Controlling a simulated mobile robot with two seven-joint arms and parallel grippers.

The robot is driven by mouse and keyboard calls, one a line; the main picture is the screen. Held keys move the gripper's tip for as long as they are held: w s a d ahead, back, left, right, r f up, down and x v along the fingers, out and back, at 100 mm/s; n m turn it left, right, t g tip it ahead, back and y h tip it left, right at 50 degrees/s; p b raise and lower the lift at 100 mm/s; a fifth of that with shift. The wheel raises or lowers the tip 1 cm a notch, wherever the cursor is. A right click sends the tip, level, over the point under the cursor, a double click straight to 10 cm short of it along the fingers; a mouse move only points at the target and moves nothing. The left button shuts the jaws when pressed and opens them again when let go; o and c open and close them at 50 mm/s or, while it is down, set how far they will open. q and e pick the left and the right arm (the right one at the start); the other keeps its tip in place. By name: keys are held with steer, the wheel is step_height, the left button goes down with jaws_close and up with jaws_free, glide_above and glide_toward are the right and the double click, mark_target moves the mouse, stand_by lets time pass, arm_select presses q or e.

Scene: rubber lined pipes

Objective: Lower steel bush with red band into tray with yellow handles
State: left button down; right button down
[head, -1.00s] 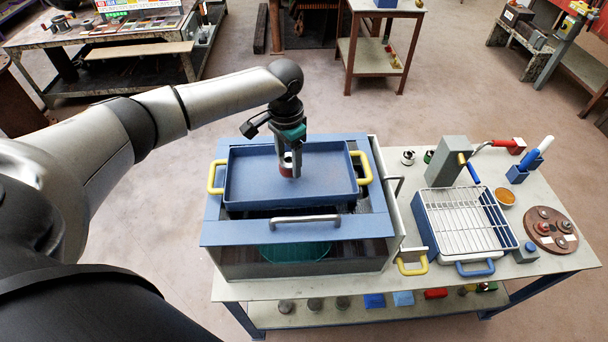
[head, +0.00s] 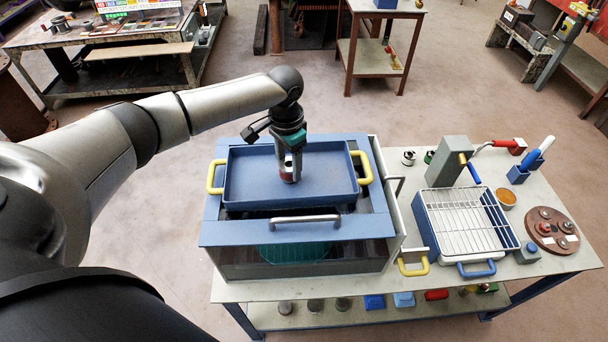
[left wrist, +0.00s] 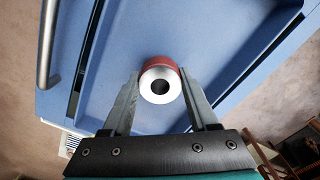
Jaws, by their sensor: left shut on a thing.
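The steel bush with the red band (left wrist: 159,82) is between the fingers of my left gripper in the left wrist view, its bored end facing the camera. My left gripper (left wrist: 156,98) is shut on it. In the head view my left gripper (head: 290,172) points down over the blue tray with yellow handles (head: 250,185). The bush (head: 289,178) shows at the fingertips, inside the tray's outline and low over its floor. I cannot tell whether it touches the floor. The tray sits on top of a blue-framed tank (head: 225,235). My right gripper is out of view.
A wire rack over a blue-handled tray (head: 468,225) stands to the right, with a grey block (head: 447,165) behind it. A brown round plate (head: 551,230) holds several bushes at the table's right end. A grey bar handle (head: 305,219) crosses the tank front.

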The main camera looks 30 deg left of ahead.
arm_select(q)
steer(key=shift+f, duration=0.55)
stand_by(0.4)
steer(key=shift+c, duration=0.5)
jaws_free()
steer(key=shift+r, duration=0.1)
